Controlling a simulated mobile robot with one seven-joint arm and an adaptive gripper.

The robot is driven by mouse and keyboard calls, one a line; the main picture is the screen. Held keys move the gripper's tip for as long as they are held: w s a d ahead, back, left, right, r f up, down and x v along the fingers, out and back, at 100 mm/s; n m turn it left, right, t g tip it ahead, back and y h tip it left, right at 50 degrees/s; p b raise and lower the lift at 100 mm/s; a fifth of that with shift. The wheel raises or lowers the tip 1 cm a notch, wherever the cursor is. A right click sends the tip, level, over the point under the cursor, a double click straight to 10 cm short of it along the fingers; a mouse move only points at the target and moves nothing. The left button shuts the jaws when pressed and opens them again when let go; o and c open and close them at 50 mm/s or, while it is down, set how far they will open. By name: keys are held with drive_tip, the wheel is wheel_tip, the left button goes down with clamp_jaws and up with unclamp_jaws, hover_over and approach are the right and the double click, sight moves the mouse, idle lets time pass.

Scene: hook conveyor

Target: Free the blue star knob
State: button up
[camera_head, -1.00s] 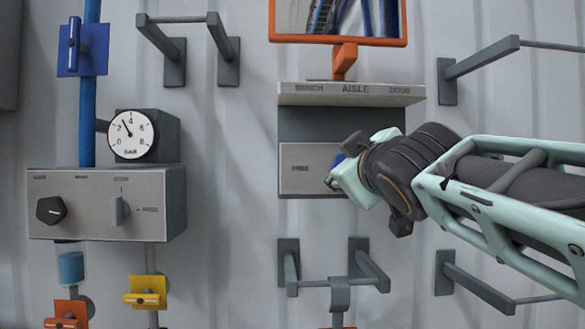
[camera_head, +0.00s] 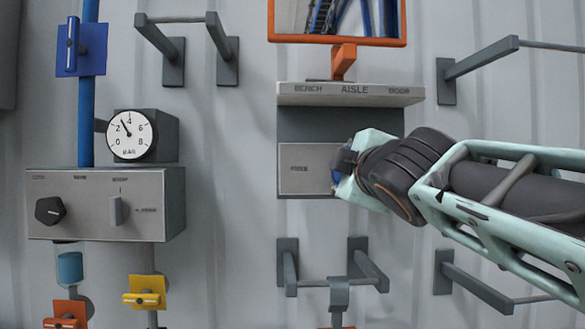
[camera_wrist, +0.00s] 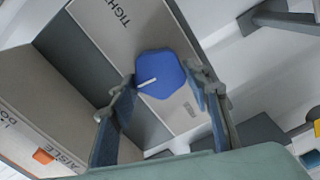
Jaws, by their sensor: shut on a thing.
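The blue star knob (camera_wrist: 162,70) sits on a light grey plate (camera_wrist: 112,22) in the wrist view, between the two fingers of my gripper (camera_wrist: 163,88). My gripper is shut on the knob, one finger on each side. A white pointer line on the knob points left in that view. The plate reads "TIGHT" near the knob, with a smaller word on its other side.
A shelf (camera_head: 350,94) marked "BENCH AISLE DOOR" juts out above the plate, with an orange-framed mirror (camera_head: 338,40) over it. Hook brackets (camera_head: 288,267) stand below, and wall bars (camera_head: 447,80) at right. A gauge (camera_head: 130,135) and a control box (camera_head: 90,205) are at left.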

idle(0.3)
drive_tip(key=o, duration=1.2)
drive_tip(key=shift+c, duration=0.2)
drive_tip(key=shift+s, duration=0.1)
drive_tip(key=s, duration=1.2)
drive_tip(key=shift+w+f, duration=0.1)
drive_tip(key=s+f+m+g, duration=0.4)
drive_tip(key=f+m, duration=0.1)
drive_tip(key=f, duration=0.8)
drive_tip(key=s+d+f+m+g, duration=0.1)
drive_tip(key=s+f+m+g, duration=0.25)
drive_tip(key=f, duration=0.95)
drive_tip(key=s+f+m+g, duration=0.3)
drive_tip(key=f+m+g, duration=0.2)
drive_tip(key=f, duration=0.8)
wheel_tip(320, 180, up, 13)
drive_tip(key=s+p, duration=0.1)
drive_tip(key=p, duration=1.3)
drive_tip(key=shift+a+r+m, duration=0.15)
drive_tip(key=shift+a+m, duration=0.1)
drive_tip(key=shift+m, duration=0.1)
